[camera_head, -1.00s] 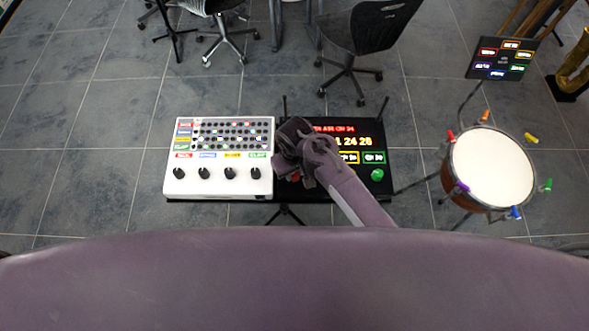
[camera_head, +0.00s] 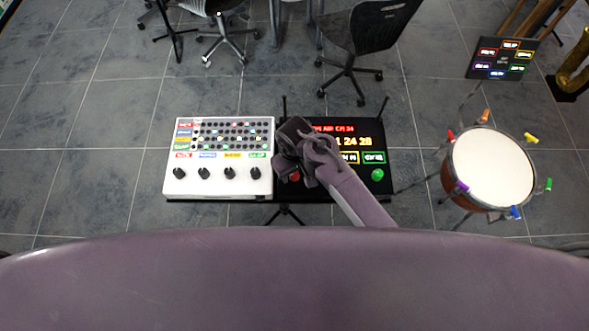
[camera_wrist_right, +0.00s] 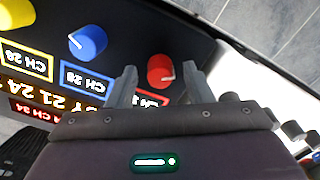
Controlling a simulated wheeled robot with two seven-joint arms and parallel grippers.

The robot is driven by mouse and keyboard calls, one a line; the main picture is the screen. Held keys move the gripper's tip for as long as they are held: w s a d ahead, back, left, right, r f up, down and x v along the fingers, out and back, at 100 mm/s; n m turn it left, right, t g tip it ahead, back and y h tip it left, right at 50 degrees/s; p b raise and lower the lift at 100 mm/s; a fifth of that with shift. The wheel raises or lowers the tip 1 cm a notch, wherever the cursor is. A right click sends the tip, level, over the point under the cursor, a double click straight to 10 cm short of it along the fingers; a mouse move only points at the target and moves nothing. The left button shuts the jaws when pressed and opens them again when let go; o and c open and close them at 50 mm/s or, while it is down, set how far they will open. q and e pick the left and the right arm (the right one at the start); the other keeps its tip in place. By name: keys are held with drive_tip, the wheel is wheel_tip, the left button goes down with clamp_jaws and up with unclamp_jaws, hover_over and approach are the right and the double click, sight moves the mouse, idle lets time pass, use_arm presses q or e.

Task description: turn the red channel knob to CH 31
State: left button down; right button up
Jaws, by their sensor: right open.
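The red channel knob (camera_wrist_right: 161,70) sits on the black receiver panel (camera_head: 398,135). In the right wrist view it lies between my two fingertips, with a pale pointer line on its top. Its label is partly hidden by a finger. In the head view a bit of the red knob (camera_head: 295,176) shows below my right gripper (camera_head: 286,165). My right gripper is open, with its fingers (camera_wrist_right: 158,80) on either side of the knob; I cannot tell whether they touch it. The display at the panel's top reads a line ending in 24, partly covered by my arm. My left gripper is not in view.
A blue knob (camera_wrist_right: 88,41) labelled CH 28 and a yellow knob (camera_wrist_right: 16,12) stand beside the red one. A green knob (camera_head: 377,175) is at the panel's right. A white box (camera_head: 218,187) with black knobs adjoins at left. A drum (camera_head: 492,168) stands right.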

wheel_tip(320, 180, up, 8)
drive_tip(key=shift+f, duration=0.1)
idle(0.4)
idle(0.4)
